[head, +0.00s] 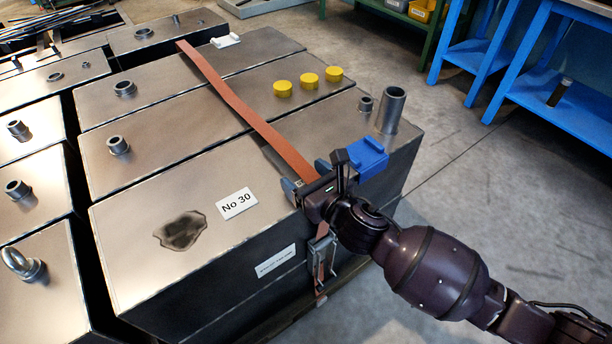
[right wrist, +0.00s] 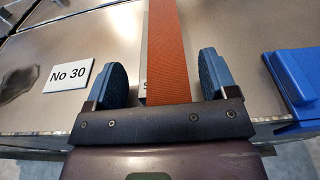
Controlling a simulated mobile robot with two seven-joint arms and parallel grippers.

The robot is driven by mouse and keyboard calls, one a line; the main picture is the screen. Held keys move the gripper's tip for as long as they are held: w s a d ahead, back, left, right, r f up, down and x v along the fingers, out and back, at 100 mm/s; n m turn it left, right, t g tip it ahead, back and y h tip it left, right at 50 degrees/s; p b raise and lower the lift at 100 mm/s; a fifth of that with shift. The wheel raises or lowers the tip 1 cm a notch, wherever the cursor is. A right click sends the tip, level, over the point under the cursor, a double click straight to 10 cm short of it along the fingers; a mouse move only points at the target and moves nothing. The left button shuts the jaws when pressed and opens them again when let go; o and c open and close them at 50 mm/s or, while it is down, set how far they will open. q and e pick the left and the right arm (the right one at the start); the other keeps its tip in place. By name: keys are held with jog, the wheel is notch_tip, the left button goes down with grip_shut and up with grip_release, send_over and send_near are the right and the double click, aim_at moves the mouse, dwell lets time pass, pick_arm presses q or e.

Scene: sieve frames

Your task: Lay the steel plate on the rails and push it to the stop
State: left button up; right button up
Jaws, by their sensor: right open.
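My right gripper (head: 308,178) is open at the front top edge of a large steel block (head: 150,205). In the right wrist view its two blue-grey fingers (right wrist: 160,80) stand on either side of an orange strap (right wrist: 168,45), apart from it. The strap (head: 232,95) runs across the block tops and down the front face to a metal buckle (head: 321,252). A narrow pale metal strip (right wrist: 145,60) shows along the strap's left edge, mostly hidden under it. I cannot pick out a separate steel plate, rails or a stop. My left gripper is not in view.
A blue block (head: 367,158) lies just right of the gripper. A "No 30" card (head: 237,203) and a dark stain (head: 181,231) are on the left. Yellow caps (head: 309,81) and an upright tube (head: 392,110) stand behind. Blue benches (head: 560,105) stand far right across open floor.

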jog(key=shift+s+d+r, duration=0.1)
jog(key=shift+r, duration=0.1)
pick_arm(q)
jog(key=p, duration=0.1)
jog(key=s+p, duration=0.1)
jog(key=p, duration=0.1)
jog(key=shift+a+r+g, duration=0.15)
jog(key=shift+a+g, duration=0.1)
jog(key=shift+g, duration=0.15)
pick_arm(e)
jog(key=v, duration=1.1)
jog(key=shift+s+d, duration=0.2)
jog(key=shift+s, duration=0.1)
jog(key=shift+f, duration=0.1)
